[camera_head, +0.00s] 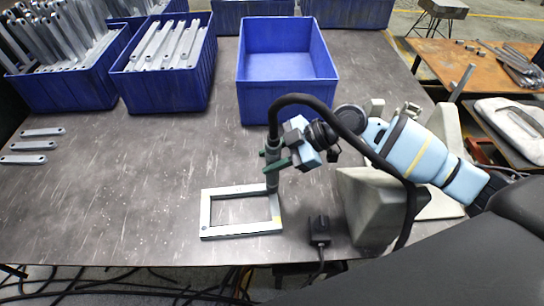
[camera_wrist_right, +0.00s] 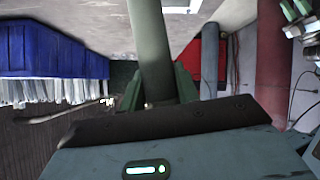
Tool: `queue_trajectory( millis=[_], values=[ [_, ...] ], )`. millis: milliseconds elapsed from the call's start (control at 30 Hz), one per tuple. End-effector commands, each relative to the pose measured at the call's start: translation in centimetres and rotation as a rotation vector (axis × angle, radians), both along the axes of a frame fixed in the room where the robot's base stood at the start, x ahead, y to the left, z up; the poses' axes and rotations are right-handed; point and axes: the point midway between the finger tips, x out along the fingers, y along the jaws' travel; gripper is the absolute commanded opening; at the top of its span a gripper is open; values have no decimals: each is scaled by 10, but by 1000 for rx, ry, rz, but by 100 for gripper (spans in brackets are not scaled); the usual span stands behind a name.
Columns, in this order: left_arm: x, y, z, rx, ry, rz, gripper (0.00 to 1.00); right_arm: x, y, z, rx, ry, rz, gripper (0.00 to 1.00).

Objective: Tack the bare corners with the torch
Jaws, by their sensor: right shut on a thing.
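A rectangular galvanized frame (camera_head: 204,216) lies flat on the dark metal table. A yellow patch shows near its lower right corner. My right gripper (camera_head: 273,160) is shut on the torch (camera_head: 273,178), a grey tube with a thick black cable looping up and over to the right. The torch points down, its lower end at the frame's upper right corner; I cannot tell whether it touches. The wrist view shows the torch tube (camera_wrist_right: 151,50) between the green fingers (camera_wrist_right: 157,88). My left gripper is not in view.
An empty blue bin (camera_head: 281,103) stands behind the frame. Blue bins of metal strips (camera_head: 165,88) stand at the back left, with loose strips (camera_head: 38,145) on the left. A small black box (camera_head: 319,231) and pale grey blocks (camera_head: 365,210) sit right. The table's left middle is clear.

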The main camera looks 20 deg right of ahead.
Motion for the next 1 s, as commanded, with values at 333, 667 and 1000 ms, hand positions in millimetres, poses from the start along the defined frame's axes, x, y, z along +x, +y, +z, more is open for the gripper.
queue_trajectory(
  millis=[333, 667, 1000],
  values=[
    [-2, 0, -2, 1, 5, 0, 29, 0, 0, 0, 1, -2, 0, 9],
    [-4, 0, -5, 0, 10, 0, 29, 0, 0, -1, 0, -1, 1, 9],
    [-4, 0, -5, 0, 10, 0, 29, 0, 0, -1, 0, 0, 0, 9]
  ],
)
